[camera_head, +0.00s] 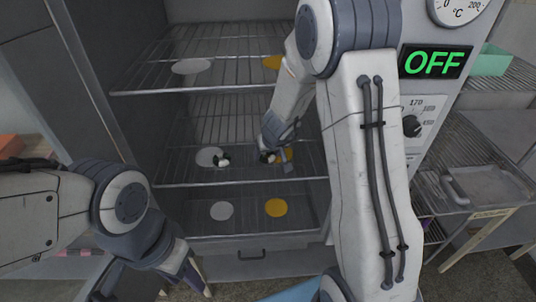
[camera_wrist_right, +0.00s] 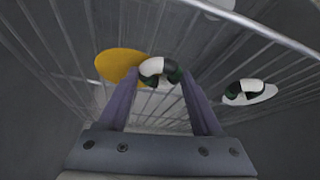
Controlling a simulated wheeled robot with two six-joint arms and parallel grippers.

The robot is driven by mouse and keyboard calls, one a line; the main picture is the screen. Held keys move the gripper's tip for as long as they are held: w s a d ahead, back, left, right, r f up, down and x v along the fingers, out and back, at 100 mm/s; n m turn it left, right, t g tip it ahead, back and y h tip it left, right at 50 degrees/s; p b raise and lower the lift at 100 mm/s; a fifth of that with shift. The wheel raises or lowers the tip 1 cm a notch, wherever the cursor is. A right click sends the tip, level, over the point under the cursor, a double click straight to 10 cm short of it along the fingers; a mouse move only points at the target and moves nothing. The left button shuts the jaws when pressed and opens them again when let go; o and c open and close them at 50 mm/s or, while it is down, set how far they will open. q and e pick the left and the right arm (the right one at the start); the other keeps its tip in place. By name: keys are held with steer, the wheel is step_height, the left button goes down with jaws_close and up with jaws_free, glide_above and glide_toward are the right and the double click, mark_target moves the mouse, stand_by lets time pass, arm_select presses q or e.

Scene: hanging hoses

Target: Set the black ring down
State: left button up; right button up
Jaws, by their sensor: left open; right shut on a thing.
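My right gripper (camera_head: 275,151) reaches into the oven at the middle rack. A similar black-and-white piece (camera_head: 222,160) lies on the white disc (camera_head: 207,156) to the left. My left gripper (camera_head: 152,290) is open and low outside the oven, partly cut off.
The upper rack (camera_head: 150,85) and the oven bottom each carry a white and an orange disc. The rack's front bar (camera_wrist_right: 270,37) crosses the wrist view. The oven panel reads OFF (camera_head: 435,62). A metal tray (camera_head: 485,187) stands at right.

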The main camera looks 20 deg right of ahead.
steer(key=o, duration=1.4)
steer(key=shift+c, duration=0.2)
steer(key=shift+r+p, duration=0.15)
steer(key=shift+p, duration=0.15)
steer(key=p+v, duration=0.7)
steer(key=v, duration=0.4)
steer(key=s+a+r+n+g+y, duration=0.1)
steer(key=s+a+r+n+y, duration=0.15)
steer(key=s+a, duration=0.4)
steer(key=s+a+r+n+g+y, duration=0.1)
steer(key=s+a+r+n, duration=0.2)
steer(key=a, duration=0.7)
steer(key=s+r+n+g+h, duration=0.2)
steer(key=s+g, duration=0.2)
steer(key=s, duration=1.4)
steer(key=shift+a+n, duration=0.15)
steer(key=shift+n, duration=0.2)
